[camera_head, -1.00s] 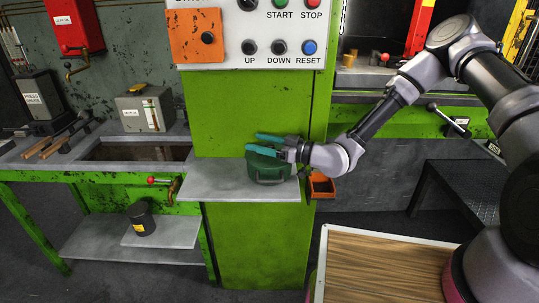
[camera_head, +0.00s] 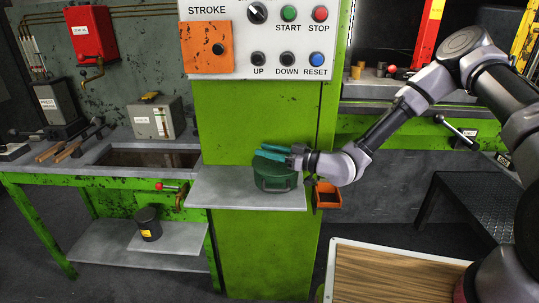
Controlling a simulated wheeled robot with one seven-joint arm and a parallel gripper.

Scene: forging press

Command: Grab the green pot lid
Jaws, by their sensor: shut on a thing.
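The green pot (camera_head: 275,181) stands on a small grey shelf (camera_head: 230,196) on the front of the green press column. Its dark green lid (camera_head: 266,164) is on top, partly hidden by my gripper. My gripper (camera_head: 268,152), with teal fingers, reaches in from the right at lid height. The fingers lie close together over the lid and are shut on it. The exact contact at the lid is hidden by the fingers.
A control panel (camera_head: 262,38) with buttons is above the shelf. An orange tray (camera_head: 327,194) hangs right of the shelf. A wood-topped table (camera_head: 385,275) is at the lower right. A workbench (camera_head: 110,175) with tools stands at the left.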

